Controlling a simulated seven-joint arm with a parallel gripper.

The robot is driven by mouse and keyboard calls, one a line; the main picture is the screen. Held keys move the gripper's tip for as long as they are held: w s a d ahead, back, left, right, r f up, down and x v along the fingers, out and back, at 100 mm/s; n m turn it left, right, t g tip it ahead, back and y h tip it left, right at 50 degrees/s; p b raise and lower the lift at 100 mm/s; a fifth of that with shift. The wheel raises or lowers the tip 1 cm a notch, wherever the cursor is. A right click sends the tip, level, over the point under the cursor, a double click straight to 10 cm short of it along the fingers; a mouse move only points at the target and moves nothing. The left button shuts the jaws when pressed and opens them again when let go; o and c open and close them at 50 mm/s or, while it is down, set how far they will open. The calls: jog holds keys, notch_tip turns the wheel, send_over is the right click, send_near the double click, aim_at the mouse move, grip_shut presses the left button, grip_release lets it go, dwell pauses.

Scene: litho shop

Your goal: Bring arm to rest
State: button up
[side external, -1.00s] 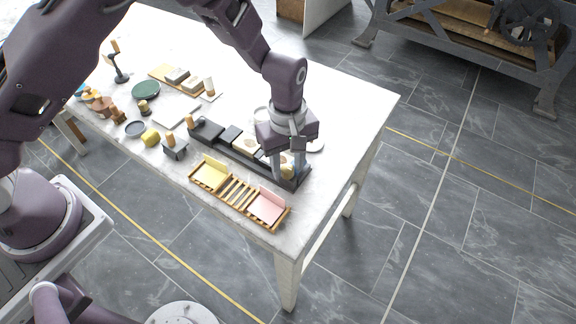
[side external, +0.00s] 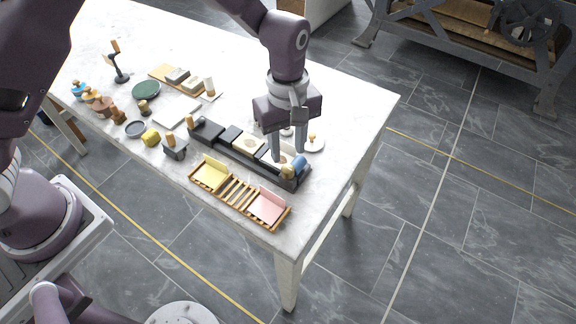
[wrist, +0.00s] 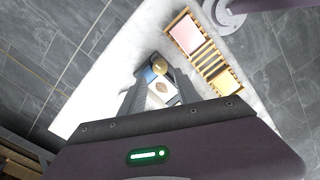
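My gripper (side external: 287,150) hangs fingers-down over the right end of the long dark tray (side external: 225,149) on the white table. Its two fingers are apart, and no object shows held between them. In the wrist view my gripper (wrist: 158,88) also shows spread fingers, with the tray end beyond them. A blue piece (side external: 299,162) and a tan round knob (side external: 288,172) sit at that tray end, just below the fingertips. Whether the fingers touch anything there is hard to tell.
A wooden rack (side external: 238,192) with yellow and pink cards lies in front of the tray. A white round dish (side external: 313,144) is behind it. Several small tools, a green disc (side external: 146,90) and a grey slab (side external: 177,111) fill the left. The table's right side is bare.

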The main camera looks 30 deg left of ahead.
jog(key=s+a+r+m+t+h, duration=0.1)
jog(key=s+a+r+m, duration=0.3)
jog(key=r, duration=0.6)
jog(key=s+a+r+m+t+h, duration=0.1)
jog(key=s+a+r+m, duration=0.1)
jog(key=s+a+r, duration=0.6)
jog(key=s+a+r+m+t+y, duration=0.1)
jog(key=s+a+r+m, duration=0.1)
jog(key=s, duration=0.3)
jog(key=s+a+r+m+t+y, duration=0.1)
jog(key=s+a+r+m+t, duration=0.1)
jog(key=s, duration=0.4)
jog(key=shift+s+r+m+t, duration=0.2)
jog(key=shift+m+t, duration=0.1)
jog(key=shift+m, duration=0.6)
